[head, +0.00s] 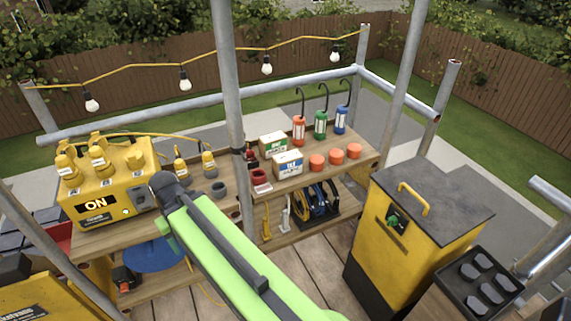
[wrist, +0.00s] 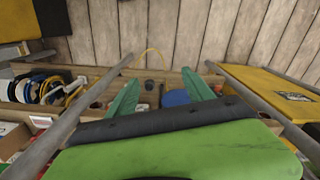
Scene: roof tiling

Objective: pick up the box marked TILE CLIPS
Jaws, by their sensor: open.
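Two small boxes stand on the wooden shelf in the head view: a white and green one (head: 273,145) behind, and a white and blue one (head: 288,163) in front. Their lettering is too small to read, so I cannot tell which is marked TILE CLIPS. My gripper (wrist: 160,94) is open in the wrist view, its two green fingers apart with nothing between them. In the head view my green arm reaches over the bench, with its end left of both boxes and apart from them.
Orange round tubs (head: 317,162) stand right of the boxes, with hooked lanterns (head: 320,124) behind. A scaffold pole (head: 232,90) rises just left of the boxes. A yellow charging unit (head: 107,187) stands left, a yellow cabinet (head: 408,230) right.

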